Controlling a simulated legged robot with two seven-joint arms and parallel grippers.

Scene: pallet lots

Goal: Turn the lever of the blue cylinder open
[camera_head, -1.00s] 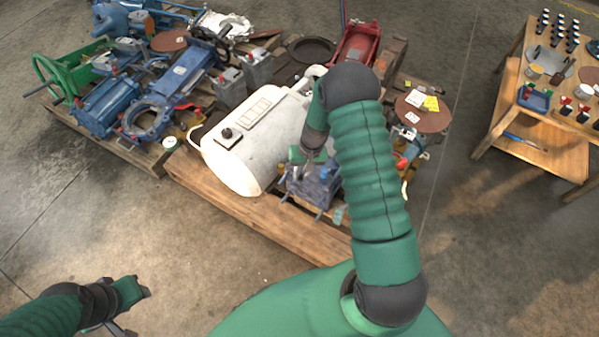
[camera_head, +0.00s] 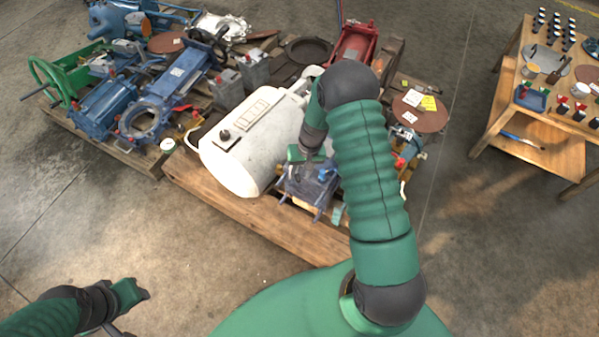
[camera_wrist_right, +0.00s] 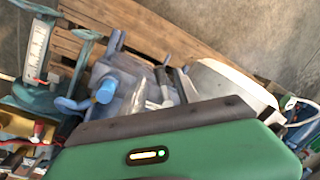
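A blue block-like unit (camera_head: 311,187) with thin rods sits at the front edge of the middle pallet, right of a white tank. It also shows in the right wrist view (camera_wrist_right: 128,82), with a round light-blue knob on it. I cannot tell which part is the lever. My right gripper (camera_head: 304,170) points down at the top of this unit. In the right wrist view its dark fingertips (camera_wrist_right: 177,86) are close together beside the unit; contact and opening are unclear. My left gripper (camera_head: 122,329) is low at the left, cut by the frame edge, far from the unit.
The white tank (camera_head: 245,155) stands close to the left of my right gripper. A left pallet holds blue machinery (camera_head: 105,108) and a green handwheel (camera_head: 48,80). A brown disc (camera_head: 420,112) lies behind my right arm. A wooden table (camera_head: 500,122) stands at right. The front-left floor is clear.

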